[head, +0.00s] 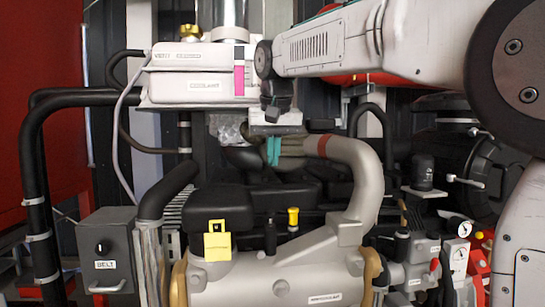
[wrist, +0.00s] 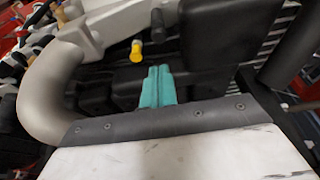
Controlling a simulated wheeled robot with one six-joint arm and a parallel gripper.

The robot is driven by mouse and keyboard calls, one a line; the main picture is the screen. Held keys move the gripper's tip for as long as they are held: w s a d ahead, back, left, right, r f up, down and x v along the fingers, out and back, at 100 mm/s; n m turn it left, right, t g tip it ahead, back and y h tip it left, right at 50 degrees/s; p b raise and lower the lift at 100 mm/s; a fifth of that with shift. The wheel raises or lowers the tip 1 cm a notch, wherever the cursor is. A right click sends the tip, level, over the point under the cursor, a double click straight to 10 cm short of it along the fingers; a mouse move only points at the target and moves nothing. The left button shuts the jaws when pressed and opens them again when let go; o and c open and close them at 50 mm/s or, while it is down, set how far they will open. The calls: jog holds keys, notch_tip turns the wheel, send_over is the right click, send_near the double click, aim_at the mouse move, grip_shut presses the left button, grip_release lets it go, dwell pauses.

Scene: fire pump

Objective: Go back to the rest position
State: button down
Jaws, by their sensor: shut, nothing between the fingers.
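My gripper (head: 273,150) has teal fingers and hangs at the end of my white arm, in front of the pipework at the picture's middle. In the wrist view the two teal fingers (wrist: 157,88) lie side by side, closed, with nothing between them. They appear over the black engine covers. A yellow-topped cap (wrist: 137,50) shows just beyond the fingertips in the wrist view, and in the head view the yellow cap (head: 293,217) stands below my gripper. I cannot see any contact.
A thick grey pipe (head: 362,170) curves close to the right of my gripper. A white tank (head: 195,75) with a pink-marked gauge (head: 239,80) stands at upper left. Pressure gauges (head: 464,230) sit lower right.

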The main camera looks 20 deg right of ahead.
dwell(0.4)
jog(key=s+d+f, duration=0.1)
jog(key=s+f, duration=0.7)
jog(key=s, duration=0.3)
jog(key=s+d+f+n+g, duration=0.1)
jog(key=s+f, duration=0.7)
jog(key=s, duration=0.3)
jog(key=s+d+f+n+g, duration=0.1)
jog(key=s+f, duration=0.7)
jog(key=s, duration=0.3)
jog(key=shift+s+d+f+y, duration=0.15)
jog(key=shift+s+y, duration=0.05)
jog(key=shift+y, duration=0.1)
